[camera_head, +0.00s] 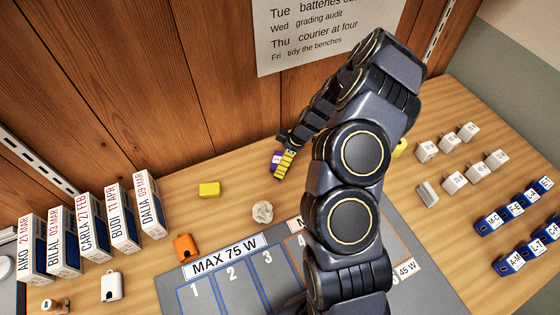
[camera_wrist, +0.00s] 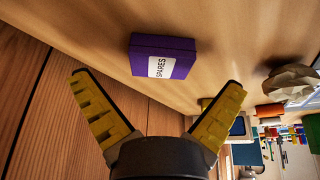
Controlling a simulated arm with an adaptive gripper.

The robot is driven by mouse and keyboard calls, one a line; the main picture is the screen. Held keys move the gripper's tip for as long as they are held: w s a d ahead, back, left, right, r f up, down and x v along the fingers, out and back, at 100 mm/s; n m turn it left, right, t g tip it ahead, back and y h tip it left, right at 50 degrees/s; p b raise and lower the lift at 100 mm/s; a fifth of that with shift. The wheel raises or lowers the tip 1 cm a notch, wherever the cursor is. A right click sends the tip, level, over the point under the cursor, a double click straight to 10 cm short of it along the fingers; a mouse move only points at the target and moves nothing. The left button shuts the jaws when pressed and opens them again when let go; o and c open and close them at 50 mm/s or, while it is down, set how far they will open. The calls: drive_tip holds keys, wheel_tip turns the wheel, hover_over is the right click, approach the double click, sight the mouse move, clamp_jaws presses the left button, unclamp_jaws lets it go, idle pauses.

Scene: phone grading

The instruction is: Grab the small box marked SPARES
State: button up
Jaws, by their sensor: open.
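The small purple box marked SPARES (camera_wrist: 145,57) lies on the wooden bench in the wrist view, its white label facing my gripper. My gripper (camera_wrist: 158,82) is open and empty, with its yellow fingers spread wide. The box is just beyond the fingertips, roughly midway between them and apart from both. In the head view a sliver of the purple box (camera_head: 275,158) shows beside my gripper's yellow finger (camera_head: 284,164), near the back wall. The rest of the box is hidden there by my gripper.
A yellow block (camera_head: 209,189), a crumpled pale ball (camera_head: 262,212) and an orange item (camera_head: 185,247) lie left of my arm. Labelled upright boxes (camera_head: 122,220) stand far left. White chargers (camera_head: 453,182) and blue blocks (camera_head: 488,224) are right. The wooden wall (camera_head: 150,80) is close behind.

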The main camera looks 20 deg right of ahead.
drive_tip(key=shift+x, duration=1.1)
drive_tip(key=shift+a, duration=0.1)
drive_tip(key=c, duration=1.1)
